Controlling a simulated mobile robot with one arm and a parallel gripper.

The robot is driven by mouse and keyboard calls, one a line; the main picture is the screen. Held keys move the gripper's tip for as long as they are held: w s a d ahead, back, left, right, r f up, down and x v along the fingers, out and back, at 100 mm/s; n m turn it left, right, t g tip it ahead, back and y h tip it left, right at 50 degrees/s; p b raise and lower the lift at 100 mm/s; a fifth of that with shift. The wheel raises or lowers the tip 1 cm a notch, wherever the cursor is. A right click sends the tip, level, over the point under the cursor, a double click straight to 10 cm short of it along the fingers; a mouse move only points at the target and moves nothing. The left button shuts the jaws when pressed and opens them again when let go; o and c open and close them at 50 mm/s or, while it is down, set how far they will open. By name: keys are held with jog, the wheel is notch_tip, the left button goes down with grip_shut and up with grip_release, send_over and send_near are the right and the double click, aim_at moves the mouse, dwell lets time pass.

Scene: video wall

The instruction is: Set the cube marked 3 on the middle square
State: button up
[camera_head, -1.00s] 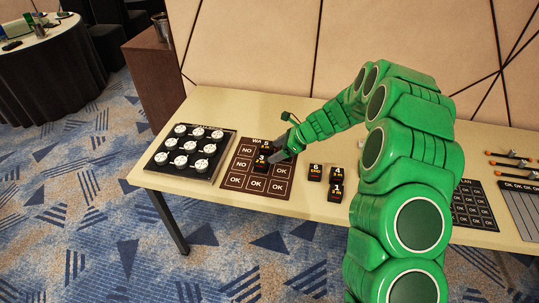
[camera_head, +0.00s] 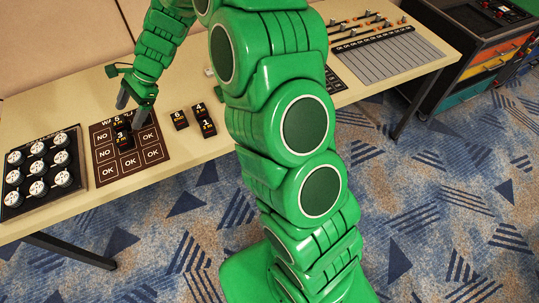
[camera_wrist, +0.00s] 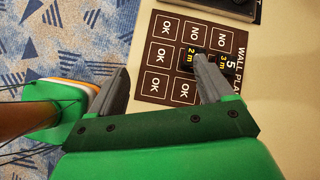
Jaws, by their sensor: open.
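The black cube marked 3 (camera_head: 124,140) sits on the middle square of the brown wall plan board (camera_head: 106,172). In the wrist view its yellow-lettered side (camera_wrist: 190,57) shows, partly hidden by one finger. A black cube marked 5 (camera_head: 117,121) stands directly behind it, in the back row's middle square. I cannot tell whether a finger touches the cube. Nothing is held.
Cubes marked 6 (camera_head: 179,120), 4 (camera_head: 200,112) and 1 (camera_head: 207,127) stand right of the board. A black tray with white round pieces (camera_head: 40,170) is to the left. A grey panel (camera_head: 385,60) lies far right. My arm hides part of the table.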

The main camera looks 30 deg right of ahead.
jog(key=s+d+r+n+h, duration=0.2)
jog(key=s+d+r+n, duration=0.3)
jog(key=s, duration=0.4)
jog(key=s+d+r+n+h, duration=0.1)
jog(key=s+d+r+n, duration=0.1)
jog(key=s+d+r, duration=0.55)
jog(key=s+d+n+h, duration=0.1)
jog(key=s+d+n, duration=0.1)
jog(key=s+d, duration=0.2)
jog(key=s+d+r+n+h, duration=0.1)
jog(key=s+d, duration=0.3)
jog(key=s, duration=0.7)
jog(key=s+d+n+h, duration=0.3)
jog(key=s+d, duration=0.2)
jog(key=s, duration=0.3)
jog(key=shift+s+r+g, duration=0.2)
jog(key=shift+r+g, duration=0.1)
jog(key=shift+g, duration=0.1)
